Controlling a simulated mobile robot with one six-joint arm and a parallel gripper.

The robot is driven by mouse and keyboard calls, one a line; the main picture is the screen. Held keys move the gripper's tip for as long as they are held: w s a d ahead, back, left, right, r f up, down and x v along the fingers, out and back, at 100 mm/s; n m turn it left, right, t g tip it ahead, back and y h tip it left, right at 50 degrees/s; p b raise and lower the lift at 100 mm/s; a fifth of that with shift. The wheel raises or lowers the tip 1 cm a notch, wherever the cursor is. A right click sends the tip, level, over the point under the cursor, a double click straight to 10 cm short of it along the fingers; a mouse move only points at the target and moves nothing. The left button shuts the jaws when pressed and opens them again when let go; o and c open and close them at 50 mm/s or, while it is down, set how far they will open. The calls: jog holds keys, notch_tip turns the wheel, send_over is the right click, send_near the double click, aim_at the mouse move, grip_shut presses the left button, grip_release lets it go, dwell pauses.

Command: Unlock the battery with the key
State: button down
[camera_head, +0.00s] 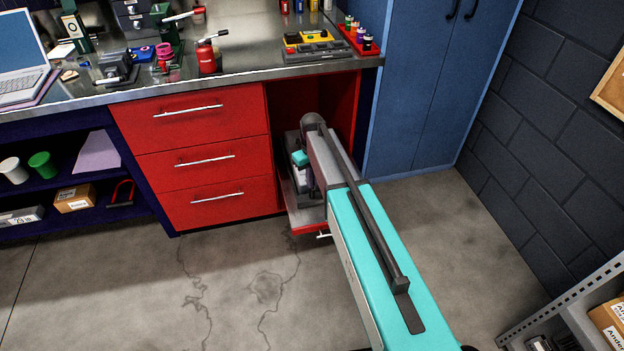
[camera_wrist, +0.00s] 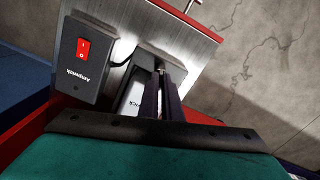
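My gripper (camera_wrist: 162,82) reaches down into an open compartment of the red bench. Its two dark fingers are close together, and a small pale metallic bit shows by their tips. I cannot tell whether that is the key or whether the fingers hold it. Beside the fingers is a grey-black unit with white lettering (camera_wrist: 132,98), possibly the battery, partly hidden by my gripper. A black box with a red rocker switch (camera_wrist: 82,58) stands to its left. In the head view my arm covers most of this, and the gripper tips are hidden. No key is clearly visible.
The compartment's pull-out metal tray (camera_wrist: 195,42) is out over the floor. Red drawers (camera_head: 205,155) are shut on its left, and a blue cabinet (camera_head: 420,90) stands on its right. The floor in front is clear.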

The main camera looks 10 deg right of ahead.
jog(key=n+p, duration=0.1)
jog(key=n, duration=0.6)
jog(key=shift+r, duration=0.1)
jog(key=n+p, duration=0.1)
jog(key=n, duration=0.5)
jog(key=shift+n, duration=0.3)
jog(key=c, duration=2)
grip_release()
notch_tip(320, 180, up, 14)
jog(key=shift+f+b, duration=0.15)
jog(key=shift+b, duration=0.25)
